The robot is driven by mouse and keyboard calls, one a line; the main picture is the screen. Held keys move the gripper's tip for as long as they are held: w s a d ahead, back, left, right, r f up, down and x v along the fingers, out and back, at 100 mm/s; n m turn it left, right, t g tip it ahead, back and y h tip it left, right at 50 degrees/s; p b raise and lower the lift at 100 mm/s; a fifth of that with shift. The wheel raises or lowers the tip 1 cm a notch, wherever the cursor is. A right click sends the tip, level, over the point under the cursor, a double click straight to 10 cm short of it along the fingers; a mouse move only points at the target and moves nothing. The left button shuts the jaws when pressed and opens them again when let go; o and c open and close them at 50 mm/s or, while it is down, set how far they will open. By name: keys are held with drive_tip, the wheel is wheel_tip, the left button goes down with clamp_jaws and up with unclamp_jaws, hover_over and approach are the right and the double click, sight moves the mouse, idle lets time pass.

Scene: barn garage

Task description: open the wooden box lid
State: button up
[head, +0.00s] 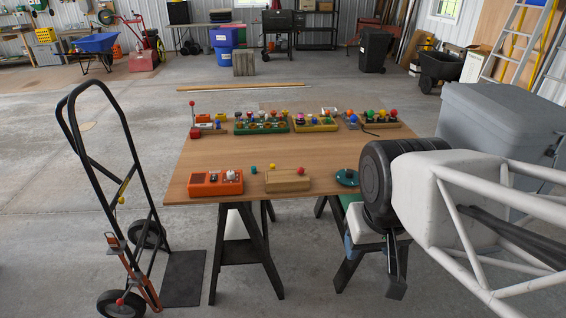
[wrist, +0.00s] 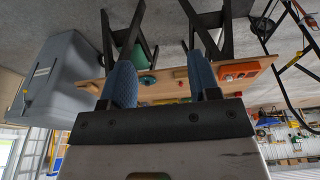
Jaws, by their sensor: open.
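The wooden box (head: 288,180) is a low, light-brown block near the front edge of the wooden table. A small red ball (head: 301,170) shows at its top; I cannot tell whether it is a knob on the lid. The lid looks closed. My gripper (wrist: 162,78) is open and empty, with two blue fingers spread apart in the wrist view. In the head view it hangs to the right of the box, near the table's front right corner, clear of the box and partly hidden by my arm.
The table (head: 240,158) also holds an orange box (head: 215,183) left of the wooden box and a teal round object (head: 347,177) to its right. Several toy boards line the back. A hand truck (head: 130,200) stands left; a grey bin (head: 500,125) stands right.

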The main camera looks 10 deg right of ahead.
drive_tip(key=n+g, duration=0.3)
drive_tip(key=n, duration=0.6)
hover_over(301, 168)
wheel_tip(301, 168, down, 17)
drive_tip(key=shift+s+f, duration=0.1)
drive_tip(key=shift+s, duration=0.05)
drive_tip(key=shift+w+f, duration=0.15)
drive_tip(key=shift+w, duration=0.15)
drive_tip(key=shift+f, duration=0.1)
drive_tip(key=shift+f, duration=3.85)
